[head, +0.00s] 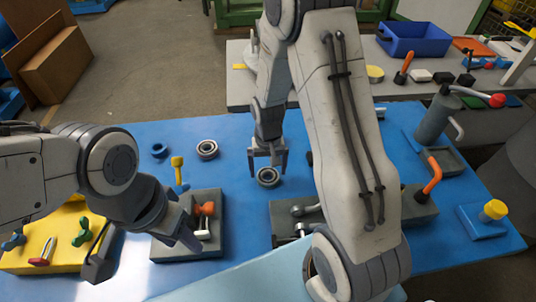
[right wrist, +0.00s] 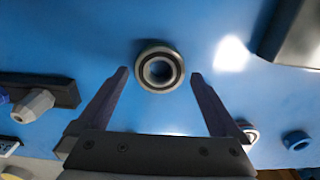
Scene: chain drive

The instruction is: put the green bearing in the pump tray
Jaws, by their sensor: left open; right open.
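In the right wrist view the bearing (right wrist: 143,68) lies just beyond the open fingertips (right wrist: 158,76), not gripped. A second grey bearing (head: 207,149) lies further left. A grey pump (head: 434,118) with a red-tipped lever stands at the right by a shallow grey tray (head: 449,162). My left gripper (head: 143,256) is open and empty at the front left.
A blue ring (head: 159,150) lies at the back left. A grey fixture (head: 207,250) with an orange part and a yellow tray (head: 30,262) stand near my left arm. A grey block with an orange lever (head: 418,203) stands right of my right arm. Behind is a grey bench with a blue bin (head: 414,40).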

